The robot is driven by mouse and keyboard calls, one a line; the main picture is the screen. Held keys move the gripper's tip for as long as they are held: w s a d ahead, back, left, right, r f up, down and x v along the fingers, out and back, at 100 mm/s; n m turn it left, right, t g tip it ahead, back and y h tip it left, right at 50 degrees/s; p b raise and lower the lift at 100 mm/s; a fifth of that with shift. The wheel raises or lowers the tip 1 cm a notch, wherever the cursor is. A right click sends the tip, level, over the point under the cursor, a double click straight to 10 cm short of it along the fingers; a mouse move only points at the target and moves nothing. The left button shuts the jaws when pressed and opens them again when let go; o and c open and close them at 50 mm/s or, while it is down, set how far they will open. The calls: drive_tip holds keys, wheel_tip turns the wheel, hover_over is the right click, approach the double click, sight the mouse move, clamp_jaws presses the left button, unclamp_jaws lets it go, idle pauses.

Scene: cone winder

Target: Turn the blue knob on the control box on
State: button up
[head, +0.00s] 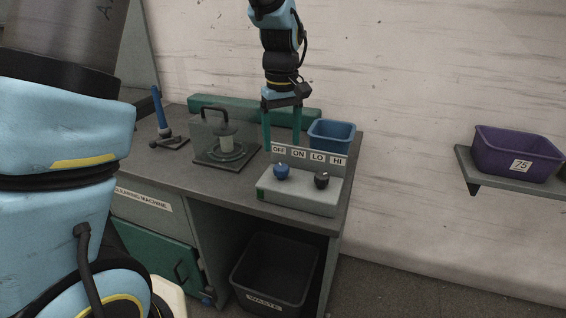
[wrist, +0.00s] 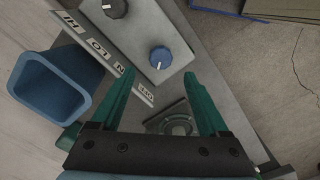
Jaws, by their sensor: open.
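The control box (head: 296,196) is a light grey box on the right part of the bench, with an upright label plate (head: 310,156) at its back reading OFF, ON, LO, HI. The blue knob (head: 281,171) is on its top at left, under the OFF and ON labels. It also shows in the wrist view (wrist: 161,58), with a light pointer mark. A black knob (head: 321,180) is to its right. My gripper (head: 282,142) is open and empty, pointing down above and behind the box. In the wrist view the blue knob lies ahead, beyond the green fingertips, untouched.
A blue bin (head: 331,135) stands behind the box at right. A clear-shielded fixture (head: 226,141) and a blue-handled lever (head: 161,116) are at left on the bench. A black waste bin (head: 275,272) sits below. A purple bin (head: 517,153) is on the right shelf.

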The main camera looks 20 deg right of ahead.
sight(281, 167)
wheel_tip(281, 167, down, 7)
drive_tip(key=shift+f+p, duration=0.2)
drive_tip(key=shift+p, duration=0.25)
clamp_jaws()
idle(0.5)
